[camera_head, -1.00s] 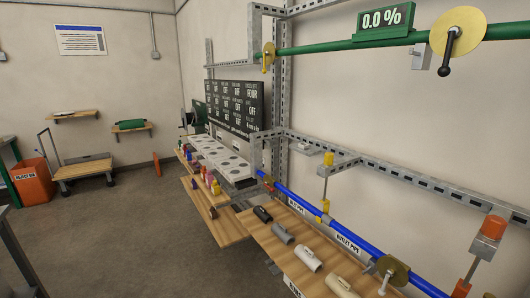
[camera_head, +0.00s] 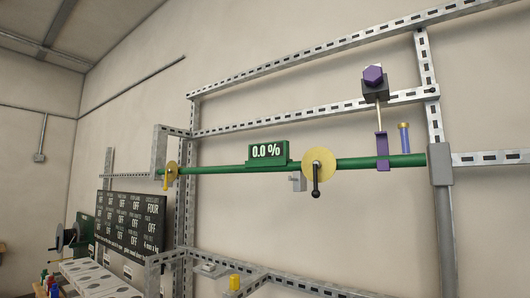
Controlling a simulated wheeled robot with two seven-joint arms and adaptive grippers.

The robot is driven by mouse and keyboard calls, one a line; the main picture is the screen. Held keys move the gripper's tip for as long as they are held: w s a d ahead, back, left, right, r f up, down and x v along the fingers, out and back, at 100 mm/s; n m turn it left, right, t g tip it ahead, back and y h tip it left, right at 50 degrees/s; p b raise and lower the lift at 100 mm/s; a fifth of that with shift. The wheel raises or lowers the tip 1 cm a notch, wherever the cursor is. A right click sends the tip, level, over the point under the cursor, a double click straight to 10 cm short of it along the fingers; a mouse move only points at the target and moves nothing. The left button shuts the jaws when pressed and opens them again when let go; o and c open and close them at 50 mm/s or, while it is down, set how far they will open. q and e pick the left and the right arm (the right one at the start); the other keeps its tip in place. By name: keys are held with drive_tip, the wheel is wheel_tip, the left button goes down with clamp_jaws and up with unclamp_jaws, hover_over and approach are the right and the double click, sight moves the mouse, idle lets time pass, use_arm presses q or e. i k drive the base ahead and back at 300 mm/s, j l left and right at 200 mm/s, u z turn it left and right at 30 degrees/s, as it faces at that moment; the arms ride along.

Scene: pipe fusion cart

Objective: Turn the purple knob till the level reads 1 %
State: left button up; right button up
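The purple knob (camera_head: 374,76) sits on a dark box on the upper metal rail, at the upper right of the head view. A thin rod runs from it down to a purple bracket (camera_head: 382,150) on the green pipe (camera_head: 220,168). The green level display (camera_head: 268,151) on the pipe reads 0.0 %. Neither of my grippers shows in this view.
A yellow disc with a black handle (camera_head: 318,168) and a smaller yellow disc (camera_head: 171,176) are on the green pipe. A purple peg with a yellow cap (camera_head: 404,138) stands right of the bracket. A black board (camera_head: 131,222) hangs at lower left. Metal rails frame the wall.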

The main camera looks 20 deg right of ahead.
sight(373, 75)
drive_tip(key=z, duration=1.6)
